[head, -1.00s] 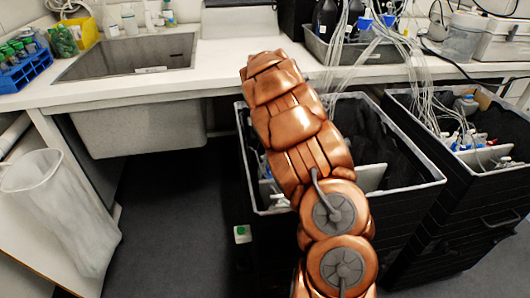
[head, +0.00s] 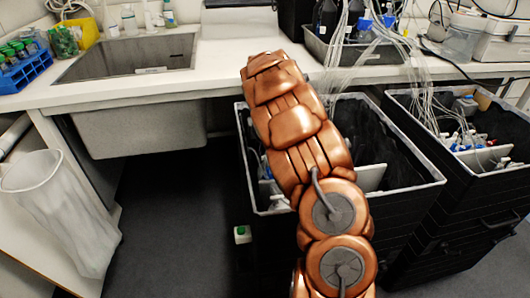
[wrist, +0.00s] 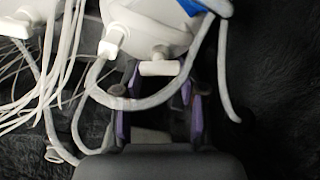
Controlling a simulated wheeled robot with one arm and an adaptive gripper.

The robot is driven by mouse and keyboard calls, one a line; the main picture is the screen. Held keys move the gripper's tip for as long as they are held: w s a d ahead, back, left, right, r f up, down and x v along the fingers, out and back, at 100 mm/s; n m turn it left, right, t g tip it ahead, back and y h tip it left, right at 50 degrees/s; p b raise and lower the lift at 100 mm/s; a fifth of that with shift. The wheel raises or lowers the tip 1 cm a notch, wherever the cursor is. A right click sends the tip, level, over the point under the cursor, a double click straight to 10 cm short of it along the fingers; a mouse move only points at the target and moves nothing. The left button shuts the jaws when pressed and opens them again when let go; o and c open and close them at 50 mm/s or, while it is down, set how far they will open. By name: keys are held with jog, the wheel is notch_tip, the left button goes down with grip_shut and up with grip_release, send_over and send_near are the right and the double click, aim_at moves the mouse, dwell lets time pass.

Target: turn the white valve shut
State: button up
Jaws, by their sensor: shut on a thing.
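In the wrist view a white valve (wrist: 160,68) with a short crossbar handle sits on the front of a white vessel (wrist: 150,25). My gripper (wrist: 160,83), with purple-sided fingers, is shut on the valve, one finger on each side of its handle. A pale tube (wrist: 142,103) loops across in front of the fingers and hides part of the grip. In the head view my copper arm covers my gripper and the valve, so neither shows there.
Many thin tubes (wrist: 60,60) hang at the left of the wrist view. In the head view a black bin (head: 405,180) stands around my arm, with a second bin (head: 510,130) to its right. The bench (head: 235,60) holds a sink (head: 130,55). A waste bag (head: 60,215) hangs left.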

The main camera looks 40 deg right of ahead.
jog(key=shift+r+m+p, duration=0.15)
jog(key=shift+m+p, duration=0.55)
jog(key=shift+m, duration=0.4)
jog(key=shift+d+m+p, duration=0.15)
jog(key=shift+m+p, duration=0.25)
jog(key=shift+m, duration=0.9)
jog(key=o, duration=1.2)
jog(key=shift+c, duration=0.2)
